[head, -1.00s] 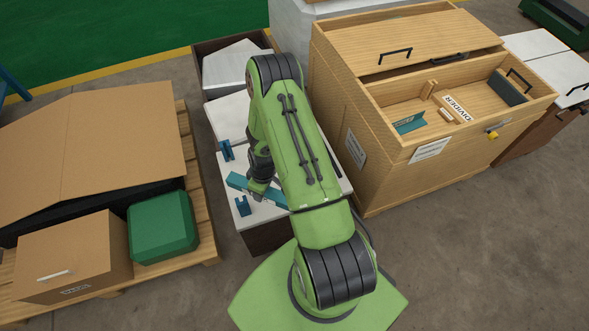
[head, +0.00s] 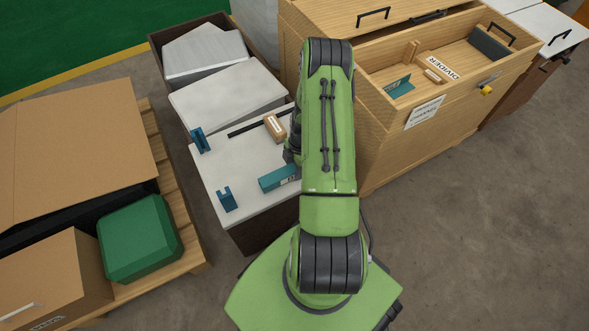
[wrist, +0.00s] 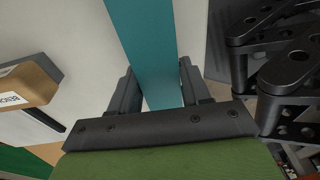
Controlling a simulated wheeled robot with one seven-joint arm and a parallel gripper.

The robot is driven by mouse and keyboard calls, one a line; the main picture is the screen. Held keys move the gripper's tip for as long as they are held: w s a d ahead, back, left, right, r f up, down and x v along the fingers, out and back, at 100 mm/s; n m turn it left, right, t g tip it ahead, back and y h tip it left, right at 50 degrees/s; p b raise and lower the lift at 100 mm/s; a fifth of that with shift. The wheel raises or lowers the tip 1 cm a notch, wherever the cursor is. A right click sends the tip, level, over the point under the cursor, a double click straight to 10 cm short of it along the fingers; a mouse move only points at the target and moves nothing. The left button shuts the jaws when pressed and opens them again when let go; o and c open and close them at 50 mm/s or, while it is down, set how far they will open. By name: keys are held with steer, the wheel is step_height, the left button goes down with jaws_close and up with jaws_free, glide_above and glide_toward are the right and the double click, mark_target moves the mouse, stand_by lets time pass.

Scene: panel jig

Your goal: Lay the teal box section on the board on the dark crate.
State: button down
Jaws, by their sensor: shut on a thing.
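The teal box section (head: 279,178) shows in the head view over the right front part of the pale board (head: 218,168) on the dark crate (head: 255,236). Its right end is hidden behind my arm. In the wrist view the teal bar (wrist: 148,35) runs up from between the jaws of my gripper (wrist: 160,90), which is shut on it. In the head view my gripper is mostly hidden behind my arm. I cannot tell whether the bar touches the board.
A tan labelled block (head: 275,127) and a dark strip (head: 246,129) lie toward the back. A wooden cabinet (head: 400,140) stands close on the right, a green case (head: 139,238) on the left.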

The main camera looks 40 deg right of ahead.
steer(key=shift+f, duration=0.45)
steer(key=shift+r, duration=0.1)
steer(key=c, duration=0.5)
jaws_free()
